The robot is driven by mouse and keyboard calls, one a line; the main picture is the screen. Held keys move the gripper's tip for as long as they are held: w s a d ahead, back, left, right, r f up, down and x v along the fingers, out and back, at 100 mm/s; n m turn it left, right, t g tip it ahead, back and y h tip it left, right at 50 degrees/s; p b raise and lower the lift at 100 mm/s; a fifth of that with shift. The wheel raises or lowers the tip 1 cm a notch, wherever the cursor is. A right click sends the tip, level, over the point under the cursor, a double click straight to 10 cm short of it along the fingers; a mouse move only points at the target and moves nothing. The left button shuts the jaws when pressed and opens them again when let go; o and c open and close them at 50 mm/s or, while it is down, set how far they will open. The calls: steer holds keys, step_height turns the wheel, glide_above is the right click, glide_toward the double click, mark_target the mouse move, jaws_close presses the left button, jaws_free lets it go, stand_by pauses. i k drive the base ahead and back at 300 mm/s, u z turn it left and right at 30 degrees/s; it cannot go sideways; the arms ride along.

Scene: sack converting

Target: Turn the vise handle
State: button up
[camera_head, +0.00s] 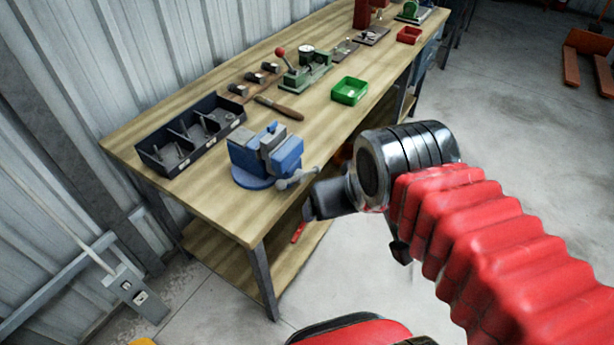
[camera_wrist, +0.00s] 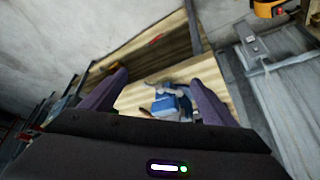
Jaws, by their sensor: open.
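A blue bench vise (camera_head: 265,155) stands near the front left end of the wooden workbench (camera_head: 225,210). Its grey metal handle (camera_head: 297,178) sticks out at the right of the vise, over the bench's front edge. In the wrist view the vise (camera_wrist: 170,105) lies between the two fingers, some way beyond them, with its handle (camera_wrist: 152,84) beside it. My gripper (camera_wrist: 160,88) is open and empty, its dark purple fingers wide apart. In the head view my gripper is mostly hidden by my wrist, just right of the vise handle and apart from it.
A black divided tray (camera_head: 192,143) sits behind the vise. A wooden-handled tool (camera_head: 280,107), a green press (camera_head: 305,70), a green bin (camera_head: 349,91) and a red bin (camera_head: 409,35) are farther along. The floor in front of the bench is clear.

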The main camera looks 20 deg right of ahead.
mark_target(299, 175)
steer(key=z, duration=0.25)
steer(key=k, duration=1.2)
steer(key=u, duration=0.95)
steer(key=i, duration=1)
steer(key=u, duration=0.05)
